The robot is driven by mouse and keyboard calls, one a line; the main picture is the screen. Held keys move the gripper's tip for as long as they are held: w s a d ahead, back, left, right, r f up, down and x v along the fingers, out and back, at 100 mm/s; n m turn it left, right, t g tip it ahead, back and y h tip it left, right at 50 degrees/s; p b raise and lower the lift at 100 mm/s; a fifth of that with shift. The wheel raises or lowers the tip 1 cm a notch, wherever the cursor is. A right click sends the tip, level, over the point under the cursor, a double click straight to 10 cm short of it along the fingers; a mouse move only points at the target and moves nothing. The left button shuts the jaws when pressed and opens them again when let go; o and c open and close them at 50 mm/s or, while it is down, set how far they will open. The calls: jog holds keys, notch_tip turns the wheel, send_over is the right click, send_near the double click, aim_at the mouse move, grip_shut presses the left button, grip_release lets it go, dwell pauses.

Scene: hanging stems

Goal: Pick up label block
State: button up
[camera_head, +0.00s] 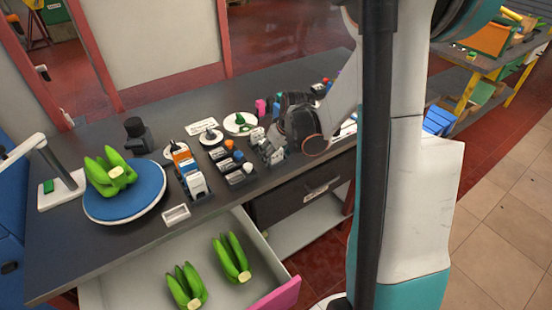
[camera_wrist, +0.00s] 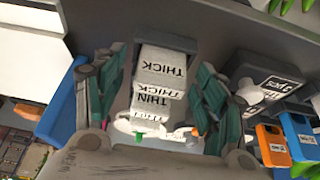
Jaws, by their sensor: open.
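White label blocks stand in a row in a dark holder. In the wrist view the front block (camera_wrist: 163,66) reads THICK. Behind it more white blocks (camera_wrist: 152,97) show the words THICK and THIN, partly overlapping. My gripper (camera_wrist: 163,85) is open, with a teal-padded finger on each side of the row and nothing held. I cannot tell whether the pads touch any block. In the head view my dark gripper (camera_head: 290,121) is low over the right part of the table, by a rack of pale blocks (camera_head: 268,148); there its fingers are partly hidden.
Other racks (camera_head: 191,180) with orange, white and dark items stand to the left. A blue turntable (camera_head: 125,200) carries green bananas (camera_head: 110,174). The open drawer (camera_head: 262,278) at the front holds more bananas (camera_head: 231,258).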

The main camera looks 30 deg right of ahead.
jog(key=c, duration=1.1)
